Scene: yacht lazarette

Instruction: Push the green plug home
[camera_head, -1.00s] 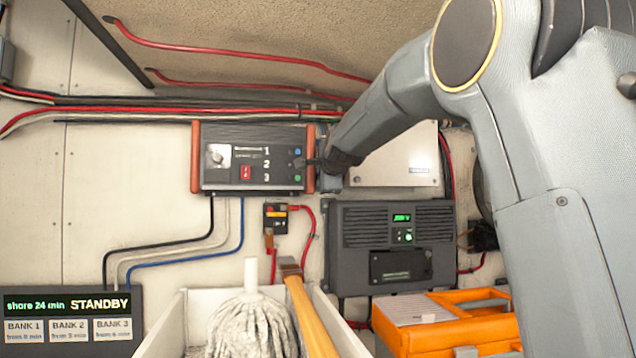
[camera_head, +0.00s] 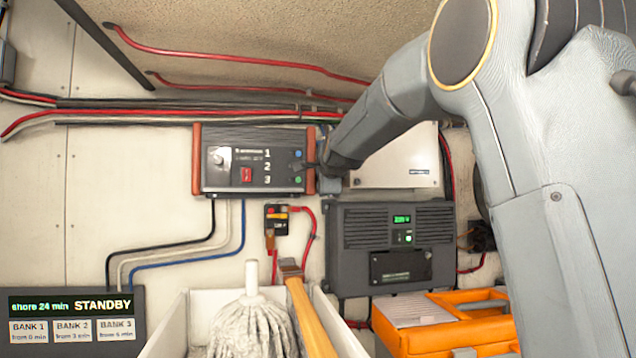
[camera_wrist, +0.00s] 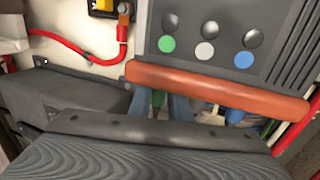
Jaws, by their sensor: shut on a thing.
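The charger box (camera_head: 232,180) with orange side bars hangs on the wall in the head view. Its right face carries a blue, a pale and a green dot (camera_wrist: 167,44), each beside a dark round knob or hole in the wrist view. My gripper (camera_wrist: 160,106) is shut beside the orange bar (camera_wrist: 215,92). How deep the green plug sits is hidden.
A grey unit (camera_head: 395,240) with a green readout is below right, a white box (camera_head: 400,165) behind my arm. A bin (camera_head: 170,325) with a mop stands below. A STANDBY panel (camera_head: 75,310) is at lower left. Red cables (camera_wrist: 75,45) run near the gripper.

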